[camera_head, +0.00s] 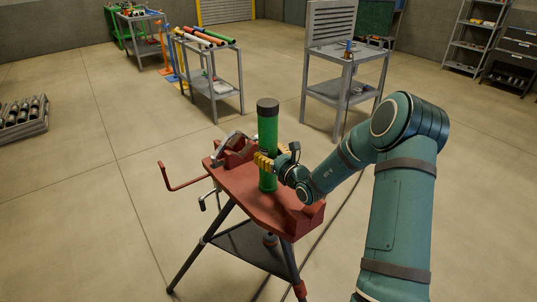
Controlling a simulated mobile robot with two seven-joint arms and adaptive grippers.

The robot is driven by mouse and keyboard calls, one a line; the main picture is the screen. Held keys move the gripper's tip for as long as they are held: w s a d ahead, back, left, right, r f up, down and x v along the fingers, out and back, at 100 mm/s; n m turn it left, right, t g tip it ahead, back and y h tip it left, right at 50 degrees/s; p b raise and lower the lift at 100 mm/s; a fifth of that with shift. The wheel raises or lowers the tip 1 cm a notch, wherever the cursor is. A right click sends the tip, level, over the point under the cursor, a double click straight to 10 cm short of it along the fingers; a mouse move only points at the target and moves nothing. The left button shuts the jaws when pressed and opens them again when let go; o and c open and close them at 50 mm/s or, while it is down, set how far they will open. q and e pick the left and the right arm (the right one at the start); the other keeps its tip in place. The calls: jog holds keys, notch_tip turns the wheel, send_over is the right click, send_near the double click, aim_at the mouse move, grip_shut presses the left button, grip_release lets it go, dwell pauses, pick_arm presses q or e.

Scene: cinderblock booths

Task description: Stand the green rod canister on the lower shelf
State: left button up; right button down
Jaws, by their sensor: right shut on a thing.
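The green rod canister (267,127) is a tall upright cylinder with a dark cap, at the red-topped tripod stand (252,196) in the middle of the view. My right gripper (264,163) is shut on the canister's middle from the right, with yellow fingers. The canister's foot is at the red top; I cannot tell whether it touches it. Several shelves show: a grey two-level cart (240,94) with coloured tubes on top at the back, and a grey bench with a louvred back panel and a lower shelf (352,96) to its right. My left gripper is not in view.
A red crank handle (181,187) sticks out left of the stand. A crate of bottles (22,128) lies on the floor at far left. Grey shelving (474,38) stands at the back right. The floor between the stand and the carts is mostly clear.

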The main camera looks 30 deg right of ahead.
jog(key=shift+c, duration=0.9)
grip_release()
jog(key=shift+r, duration=0.1)
jog(key=shift+s, duration=0.1)
